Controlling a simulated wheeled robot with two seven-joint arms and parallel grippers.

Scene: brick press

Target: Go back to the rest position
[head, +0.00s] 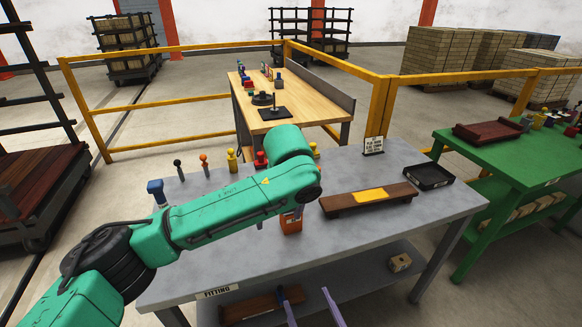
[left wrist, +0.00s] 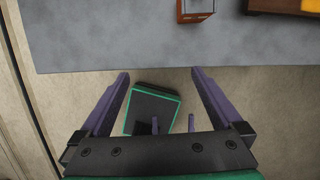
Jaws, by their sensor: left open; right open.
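My left gripper (left wrist: 160,75) is open in the left wrist view, with nothing between its two purple fingers. Its tips show just below the grey table's front edge in that picture. Smaller purple fingers of my right gripper (left wrist: 172,122) show farther down between them, apart and empty. A green box-like shape with a dark top lies behind these. One pair of purple fingertips also shows at the bottom middle of the head view, in front of the table; I cannot tell whose. My green left arm crosses the left half of the head view, above the table.
The grey table (head: 450,200) bears an orange block (head: 291,222), a wooden board (head: 340,206) with a yellow piece (head: 372,194), and a black tray (head: 430,177). Several coloured knobs stand at its back left. A green table (head: 490,150) stands right, a wooden bench (head: 310,108) behind.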

